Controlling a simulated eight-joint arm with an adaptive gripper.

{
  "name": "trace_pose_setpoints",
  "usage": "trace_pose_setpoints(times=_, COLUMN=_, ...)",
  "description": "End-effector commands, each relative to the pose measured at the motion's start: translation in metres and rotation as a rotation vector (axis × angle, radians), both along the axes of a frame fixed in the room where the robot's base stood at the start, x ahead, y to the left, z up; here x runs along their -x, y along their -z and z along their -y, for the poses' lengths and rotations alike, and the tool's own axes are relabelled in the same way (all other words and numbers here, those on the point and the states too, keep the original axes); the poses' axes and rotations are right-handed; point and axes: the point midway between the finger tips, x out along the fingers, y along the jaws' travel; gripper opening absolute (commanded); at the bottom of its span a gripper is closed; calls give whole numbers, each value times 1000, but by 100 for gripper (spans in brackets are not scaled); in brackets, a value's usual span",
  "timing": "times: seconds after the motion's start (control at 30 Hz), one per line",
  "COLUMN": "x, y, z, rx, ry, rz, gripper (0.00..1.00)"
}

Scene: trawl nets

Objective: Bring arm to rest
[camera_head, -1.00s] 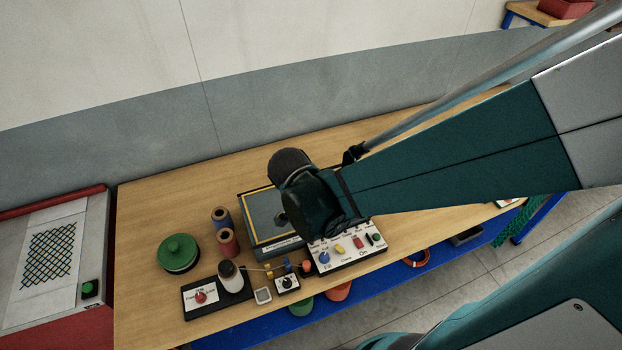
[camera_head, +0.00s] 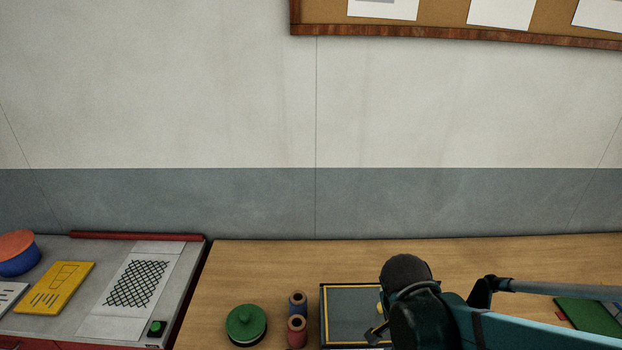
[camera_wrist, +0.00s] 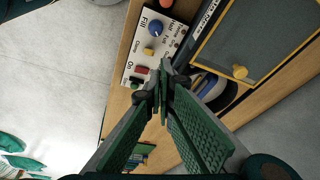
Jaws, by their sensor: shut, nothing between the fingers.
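My gripper (camera_wrist: 160,88) is shut and empty in the wrist view, its green-padded fingers meeting at the tips. The tips appear over the wooden bench, beside a white control panel (camera_wrist: 143,50) with a blue knob and coloured switches. In the head view my dark wrist (camera_head: 412,308) is at the lower right, in front of a grey panel with a yellow border (camera_head: 340,310). The fingers are mostly hidden there.
A grey table (camera_head: 90,250) with a yellow card (camera_head: 62,287) is farther left. The bench (camera_head: 240,265) is clear along the wall.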

Motion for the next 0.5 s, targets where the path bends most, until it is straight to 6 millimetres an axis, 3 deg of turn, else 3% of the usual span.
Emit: trace_pose_setpoints(times=0.5, x=-8, y=-26, z=-9, rx=-17, ry=-493, rz=84, gripper=0)
